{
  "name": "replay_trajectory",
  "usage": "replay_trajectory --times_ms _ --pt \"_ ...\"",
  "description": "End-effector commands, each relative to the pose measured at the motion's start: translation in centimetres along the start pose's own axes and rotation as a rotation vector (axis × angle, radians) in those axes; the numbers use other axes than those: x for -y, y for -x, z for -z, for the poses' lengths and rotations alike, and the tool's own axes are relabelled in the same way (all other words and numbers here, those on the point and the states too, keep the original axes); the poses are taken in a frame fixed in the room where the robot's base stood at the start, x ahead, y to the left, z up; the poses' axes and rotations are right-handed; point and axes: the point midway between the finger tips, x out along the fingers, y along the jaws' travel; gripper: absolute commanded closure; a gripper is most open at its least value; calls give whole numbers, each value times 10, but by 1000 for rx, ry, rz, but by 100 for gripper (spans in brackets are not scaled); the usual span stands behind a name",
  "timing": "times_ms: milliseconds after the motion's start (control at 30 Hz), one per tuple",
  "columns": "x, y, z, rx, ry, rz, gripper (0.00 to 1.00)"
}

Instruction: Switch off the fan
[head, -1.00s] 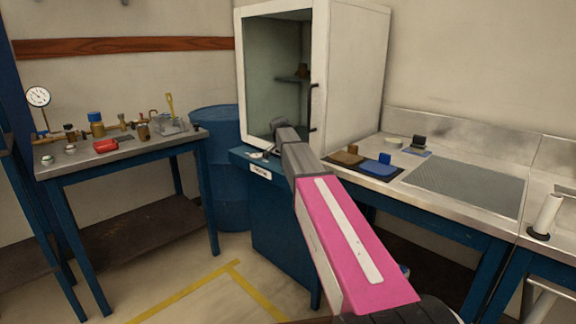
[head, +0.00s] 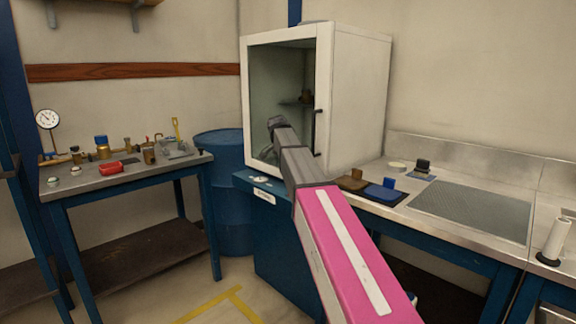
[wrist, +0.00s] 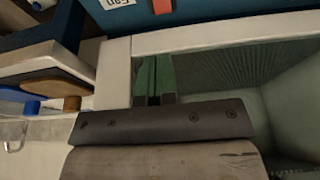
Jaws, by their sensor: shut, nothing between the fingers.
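A white label (head: 264,196) is on the front of the blue base unit (head: 280,235) under the white cabinet. In the wrist view this label (wrist: 118,2) appears upside down, cut by the top edge, and seems to read "Fan". Beside it is an orange-red part (wrist: 165,5), also cut off; I cannot tell whether it is the fan switch or its position. Small pale parts (head: 259,178) lie on the ledge above the label, too small to make out. My gripper (head: 276,122) is shut and empty in front of the cabinet's opening. Its fingers (wrist: 154,75) show together in the wrist view.
The white cabinet (head: 357,95) stands behind my gripper, its dark interior visible. A bench on the right holds a blue block (head: 385,190) and a perforated plate (head: 470,212). A blue drum (head: 222,190) and a table with fittings (head: 65,190) stand left.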

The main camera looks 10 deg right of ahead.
Motion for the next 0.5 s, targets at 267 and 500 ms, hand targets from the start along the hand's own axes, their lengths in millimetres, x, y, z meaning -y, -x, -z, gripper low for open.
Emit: replay_trajectory --times_ms 267,500 --pt "3 1 10 -10 -1 1 100" --pt "3 1 15 -16 0 2 100"
